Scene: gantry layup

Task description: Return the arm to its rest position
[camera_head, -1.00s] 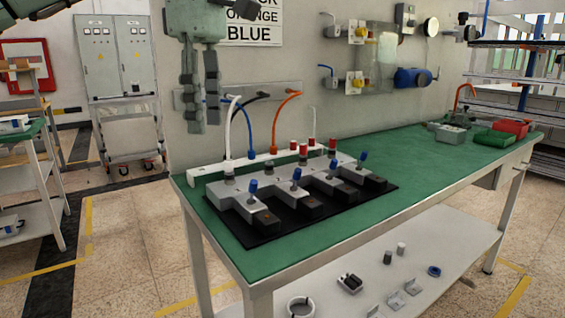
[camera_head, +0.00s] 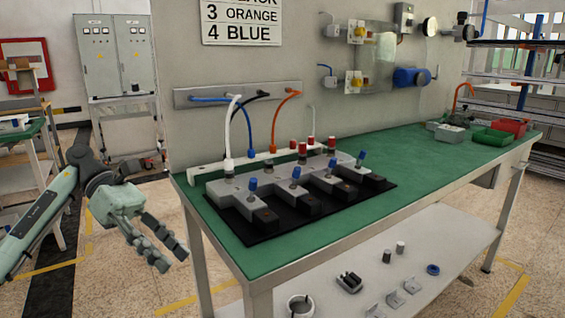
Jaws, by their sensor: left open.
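My left arm comes in from the left edge. My left gripper (camera_head: 168,250) is open and empty, its fingers spread apart and pointing down to the right. It hangs over the floor, to the left of the green-topped workbench (camera_head: 430,165), apart from it. My right gripper does not show in this view.
On the bench a grey fixture with blue-knobbed valves (camera_head: 295,185) sits on a black mat (camera_head: 262,233). White, blue, black and orange hoses (camera_head: 277,120) rise to a wall rail (camera_head: 215,98). Red and green bins (camera_head: 508,127) stand at the far right end.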

